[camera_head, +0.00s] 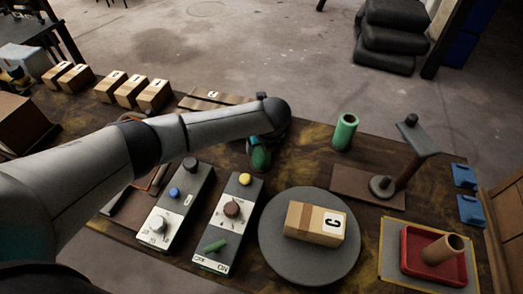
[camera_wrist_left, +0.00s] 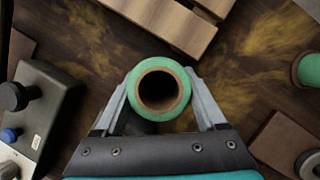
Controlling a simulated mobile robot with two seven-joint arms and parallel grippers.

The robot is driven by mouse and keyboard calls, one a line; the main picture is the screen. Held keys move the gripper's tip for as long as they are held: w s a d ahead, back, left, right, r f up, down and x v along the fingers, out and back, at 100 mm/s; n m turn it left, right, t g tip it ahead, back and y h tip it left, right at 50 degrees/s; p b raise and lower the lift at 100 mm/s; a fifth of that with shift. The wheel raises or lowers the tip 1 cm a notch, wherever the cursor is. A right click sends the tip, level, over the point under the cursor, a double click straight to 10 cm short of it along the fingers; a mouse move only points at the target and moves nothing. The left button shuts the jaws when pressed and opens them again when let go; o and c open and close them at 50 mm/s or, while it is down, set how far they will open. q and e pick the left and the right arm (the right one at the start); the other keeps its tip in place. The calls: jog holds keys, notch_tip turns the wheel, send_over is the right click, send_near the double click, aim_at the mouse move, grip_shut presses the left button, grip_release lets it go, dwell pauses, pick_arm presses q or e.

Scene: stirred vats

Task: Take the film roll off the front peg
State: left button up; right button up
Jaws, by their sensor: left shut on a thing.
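A green film roll (camera_head: 260,158) with a brown hollow core is in my left gripper (camera_head: 262,150), partly hidden by the wrist. In the left wrist view the same roll (camera_wrist_left: 140,76) sits between the two fingers of the left gripper (camera_wrist_left: 159,95), which are shut on it. Its core looks dark and empty, with no peg visible in it. A second green roll (camera_head: 345,132) stands upright to the right; it also shows at the right edge of the left wrist view (camera_wrist_left: 308,70). I cannot tell which peg is the front one. My right gripper is not in view.
A round grey turntable (camera_head: 275,240) bears a box marked C (camera_head: 316,224). Two control boxes (camera_head: 175,215) (camera_head: 228,225) stand left of it. A stand (camera_head: 420,140) and a red tray (camera_head: 408,272) with a brown tube (camera_head: 442,249) are at right.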

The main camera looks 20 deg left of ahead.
pick_arm(q)
jog(key=c, duration=0.5)
jog(key=shift+c, duration=0.2)
jog(key=shift+r, duration=0.1)
